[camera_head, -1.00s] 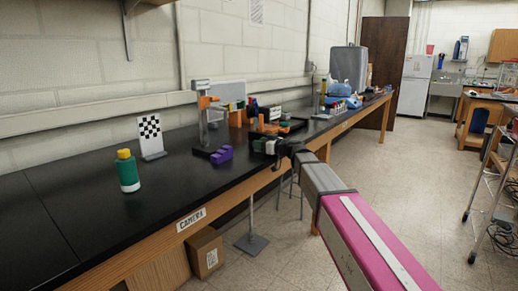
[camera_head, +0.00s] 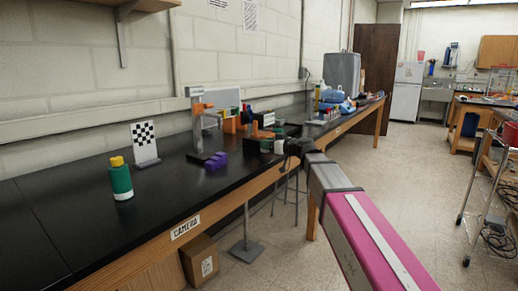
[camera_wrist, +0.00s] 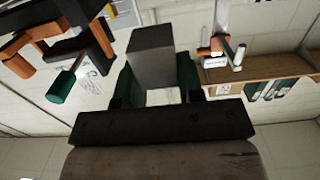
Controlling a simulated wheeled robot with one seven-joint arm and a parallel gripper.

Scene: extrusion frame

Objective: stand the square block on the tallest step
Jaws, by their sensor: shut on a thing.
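My gripper (camera_head: 270,146) reaches over the front part of the black bench, to the right of the purple stepped piece (camera_head: 216,160). In the wrist view, my gripper (camera_wrist: 153,82) has its green fingers on both sides of a grey square block (camera_wrist: 152,54) and is shut on it. The block sticks out beyond the fingertips. In the head view the block is too small to make out clearly. The purple piece rests on the bench apart from my gripper; its separate steps are hard to tell at this size.
A grey post stand with an orange clamp (camera_head: 198,107) rises just behind the purple piece. A green bottle with a yellow cap (camera_head: 120,178) and a checkerboard plate (camera_head: 145,144) stand to the left. Orange and black parts (camera_head: 230,125) crowd behind my gripper.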

